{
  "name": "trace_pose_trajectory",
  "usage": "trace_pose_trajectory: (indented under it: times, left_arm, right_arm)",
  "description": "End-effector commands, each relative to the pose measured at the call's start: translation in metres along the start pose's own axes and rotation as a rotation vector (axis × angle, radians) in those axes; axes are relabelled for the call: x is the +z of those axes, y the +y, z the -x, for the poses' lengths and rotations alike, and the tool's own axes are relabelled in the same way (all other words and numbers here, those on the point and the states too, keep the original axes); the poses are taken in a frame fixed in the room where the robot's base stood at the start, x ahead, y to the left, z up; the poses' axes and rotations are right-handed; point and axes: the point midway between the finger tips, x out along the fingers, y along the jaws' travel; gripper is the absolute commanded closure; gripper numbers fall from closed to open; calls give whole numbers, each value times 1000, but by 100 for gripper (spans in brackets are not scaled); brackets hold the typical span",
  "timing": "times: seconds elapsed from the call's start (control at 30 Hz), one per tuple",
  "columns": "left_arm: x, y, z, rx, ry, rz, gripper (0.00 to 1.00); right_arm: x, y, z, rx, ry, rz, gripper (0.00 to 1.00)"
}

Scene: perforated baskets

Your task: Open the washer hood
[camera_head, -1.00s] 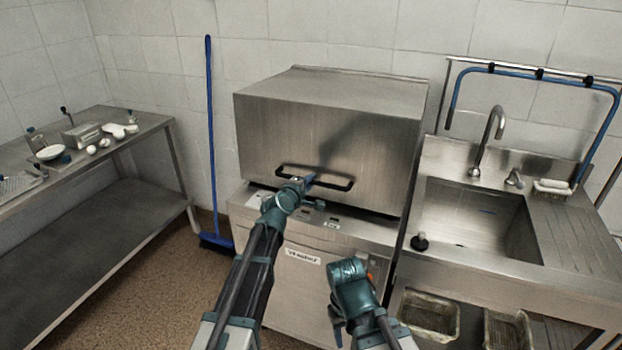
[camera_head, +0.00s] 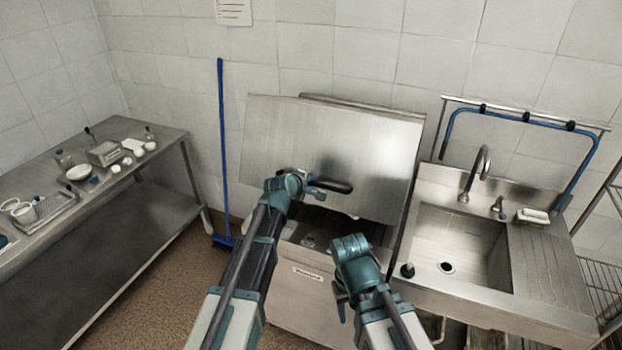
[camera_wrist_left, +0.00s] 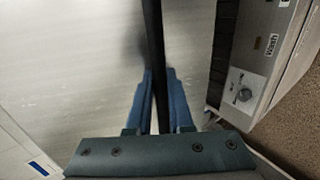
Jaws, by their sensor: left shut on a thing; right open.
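The washer hood (camera_head: 335,135) is a steel panel, raised and tilted, with a dark gap under its lower edge above the washer body (camera_head: 303,292). Its black handle (camera_head: 332,186) runs across the front near the lower edge. My left gripper (camera_head: 308,187) is shut on the handle at its left part. In the left wrist view the two blue fingers (camera_wrist_left: 160,100) close on the black handle bar (camera_wrist_left: 153,40), with the steel hood behind. My right gripper (camera_head: 343,305) is open and empty, low in front of the washer, with its fingers partly hidden.
A steel sink (camera_head: 455,250) with a faucet (camera_head: 478,170) stands right of the washer. A steel table (camera_head: 130,170) with trays and small items stands at the left. A blue broom (camera_head: 222,150) leans on the wall between table and washer. Floor shows at the left front.

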Motion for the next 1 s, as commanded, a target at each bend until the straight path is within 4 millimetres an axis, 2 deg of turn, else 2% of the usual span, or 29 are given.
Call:
trace_pose_trajectory:
  times: [0.03, 0.5, 0.73, 1.0]
  left_arm:
    - [0, 18, 10, 0, 0, 1, 100]
    - [0, 78, 46, -3, 0, 1, 100]
    - [0, 96, 55, -3, 0, 1, 100]
    - [0, 103, 58, -4, 1, 1, 100]
  right_arm:
    - [1, 2, 20, 0, 0, -1, 50]
    - [6, 8, 90, -2, -1, -8, 50]
    - [7, 10, 110, -3, -2, -9, 50]
    - [7, 11, 118, -3, -2, -9, 50]
